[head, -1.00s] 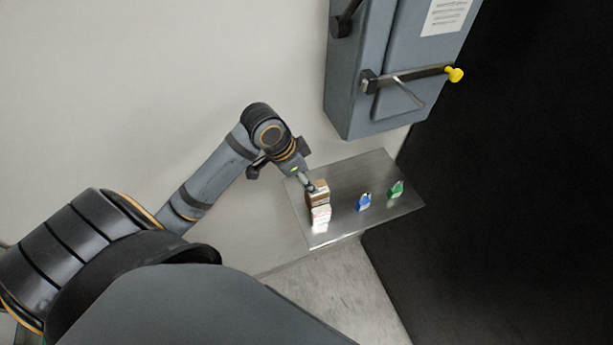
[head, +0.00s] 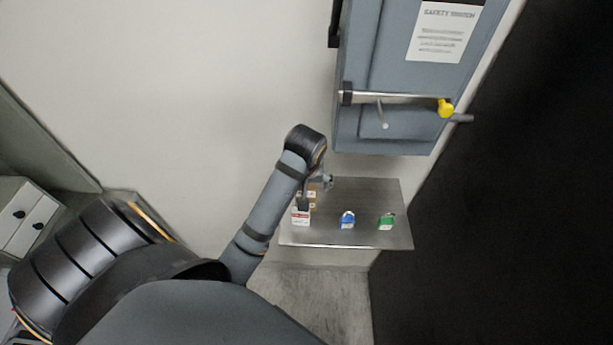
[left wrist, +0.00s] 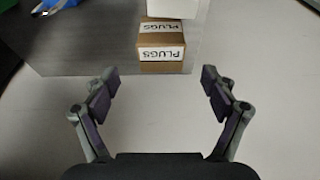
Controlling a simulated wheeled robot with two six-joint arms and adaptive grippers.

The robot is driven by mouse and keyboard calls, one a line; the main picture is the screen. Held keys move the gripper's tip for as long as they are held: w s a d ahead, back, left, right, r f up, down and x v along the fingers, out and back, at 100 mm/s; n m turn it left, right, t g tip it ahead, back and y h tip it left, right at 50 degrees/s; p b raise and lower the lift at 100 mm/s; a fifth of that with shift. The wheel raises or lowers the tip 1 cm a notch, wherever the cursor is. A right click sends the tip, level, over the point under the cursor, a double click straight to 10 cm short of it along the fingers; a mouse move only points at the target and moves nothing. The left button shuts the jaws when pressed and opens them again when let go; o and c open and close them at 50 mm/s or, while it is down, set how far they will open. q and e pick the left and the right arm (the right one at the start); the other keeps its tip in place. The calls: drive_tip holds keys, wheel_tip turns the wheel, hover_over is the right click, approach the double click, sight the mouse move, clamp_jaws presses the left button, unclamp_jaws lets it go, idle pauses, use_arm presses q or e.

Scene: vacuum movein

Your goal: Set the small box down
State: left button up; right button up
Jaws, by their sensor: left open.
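A small brown cardboard box (left wrist: 162,52) with white PLUGS labels sits at the shelf edge, in the upper middle of the left wrist view. In the head view it shows partly behind my left arm as a brown box (head: 312,193). A white box with a red label (head: 300,216) is right beside it; its pale side shows at the top of the left wrist view (left wrist: 178,8). My left gripper (left wrist: 160,82) is open and empty, its fingers apart from the brown box, with a gap between. My right gripper is out of view.
The metal shelf (head: 365,198) also carries a blue padlock (head: 347,220) and a green padlock (head: 387,222). A grey electrical cabinet (head: 390,135) with a yellow-tipped handle (head: 445,108) hangs above it. The shelf's back right is clear.

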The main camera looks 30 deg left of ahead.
sight(310, 191)
use_arm(q)
drive_tip(key=x, duration=0.3)
drive_tip(key=shift+a+p, duration=0.15)
drive_tip(key=shift+p, duration=0.15)
drive_tip(key=shift+w+d+f, duration=0.2)
drive_tip(key=shift+d+f, duration=0.3)
drive_tip(key=shift+w+a+f+p, duration=0.1)
drive_tip(key=shift+a+f+p, duration=0.25)
drive_tip(key=shift+f+p, duration=0.25)
drive_tip(key=shift+a+f+p, duration=0.3)
drive_tip(key=shift+f+p, duration=0.25)
drive_tip(key=shift+f, duration=0.05)
drive_tip(key=shift+x, duration=1.25)
drive_tip(key=shift+f, duration=0.1)
drive_tip(key=c, duration=1.5)
wheel_tip(310, 191, up, 10)
drive_tip(key=shift+w+f+b, duration=0.1)
drive_tip(key=shift+f+b, duration=0.05)
drive_tip(key=shift+b, duration=1.1)
drive_tip(key=shift+c, duration=0.2)
drive_tip(key=shift+r, duration=0.2)
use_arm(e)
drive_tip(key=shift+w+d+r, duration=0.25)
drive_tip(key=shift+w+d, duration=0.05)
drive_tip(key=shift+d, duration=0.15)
